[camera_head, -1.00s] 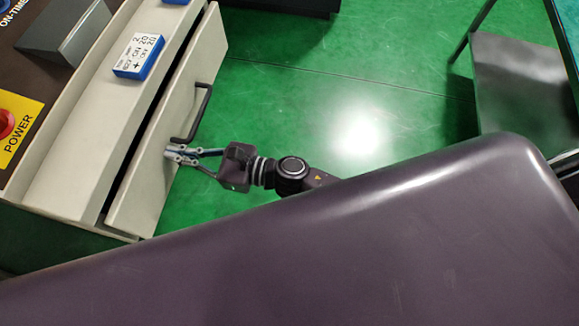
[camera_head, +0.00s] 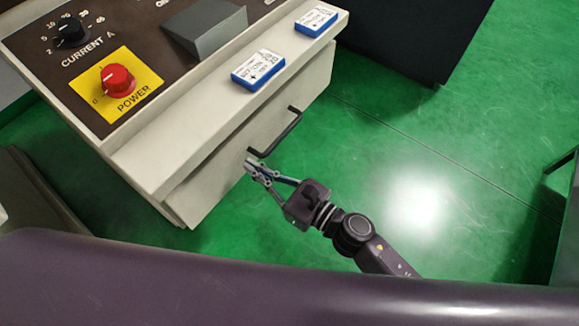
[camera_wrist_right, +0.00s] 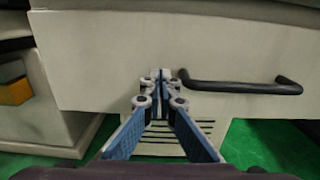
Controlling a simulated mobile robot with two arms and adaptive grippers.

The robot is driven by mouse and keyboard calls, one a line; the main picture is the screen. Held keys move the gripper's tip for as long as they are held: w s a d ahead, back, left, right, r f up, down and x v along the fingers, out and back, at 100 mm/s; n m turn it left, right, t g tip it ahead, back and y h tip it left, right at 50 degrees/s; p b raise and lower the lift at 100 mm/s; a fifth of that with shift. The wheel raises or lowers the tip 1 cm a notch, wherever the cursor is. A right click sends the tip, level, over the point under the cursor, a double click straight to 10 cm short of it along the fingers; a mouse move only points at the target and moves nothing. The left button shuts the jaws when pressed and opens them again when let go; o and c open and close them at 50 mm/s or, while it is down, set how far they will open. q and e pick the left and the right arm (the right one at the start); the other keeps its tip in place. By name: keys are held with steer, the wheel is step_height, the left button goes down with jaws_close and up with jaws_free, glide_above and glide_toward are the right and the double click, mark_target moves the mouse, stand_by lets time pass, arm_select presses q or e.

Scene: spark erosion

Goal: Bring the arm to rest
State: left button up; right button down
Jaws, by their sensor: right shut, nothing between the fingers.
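My right gripper (camera_head: 253,164) is shut and empty. Its fingertips are at the pale drawer front (camera_head: 213,187), close beside the lower end of the dark bar handle (camera_head: 276,138). In the right wrist view the closed fingertips (camera_wrist_right: 164,78) are in front of the drawer panel (camera_wrist_right: 115,60), at the left end of the handle (camera_wrist_right: 245,87); the fingers are not around the bar. Whether the tips touch the panel is unclear. The drawer looks closed or nearly closed under the console. My left gripper is not in view.
The console above carries a red power knob (camera_head: 118,79), a black current knob (camera_head: 70,31) and two blue-edged blocks (camera_head: 258,70) (camera_head: 316,19) on its ledge. Green floor (camera_head: 400,140) is open to the right. A dark cabinet (camera_head: 420,35) stands at the back.

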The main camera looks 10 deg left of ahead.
steer(key=v, duration=1)
steer(key=w+d+f+m+t+h, duration=0.1)
steer(key=w+d+f+m+h, duration=0.2)
steer(key=d+f+m, duration=0.3)
steer(key=w+d+f+m+t+h, duration=0.2)
steer(key=w+d+f+m+h, duration=0.1)
steer(key=f+m, duration=0.55)
steer(key=s+d+f+m+g+h+p, duration=0.1)
steer(key=s+d+f+m+h, duration=0.15)
steer(key=d+f+m, duration=0.45)
steer(key=s+d+f+m+g+h, duration=0.1)
steer(key=d+f+m+h, duration=0.25)
steer(key=f, duration=0.55)
steer(key=s+d+f+m+g+h, duration=0.35)
steer(key=s+d+f+m, duration=0.25)
steer(key=s+f+m, duration=0.7)
steer(key=s+f+m+g, duration=0.2)
steer(key=s+m, duration=0.1)
steer(key=s, duration=0.6)
steer(key=s+d+f+m+g+p, duration=0.1)
steer(key=s+f+m+g, duration=0.2)
steer(key=s, duration=0.6)
steer(key=shift+d+m, duration=0.3)
steer(key=shift+m, duration=0.5)
steer(key=shift+f+g, duration=0.15)
steer(key=shift+g, duration=0.1)
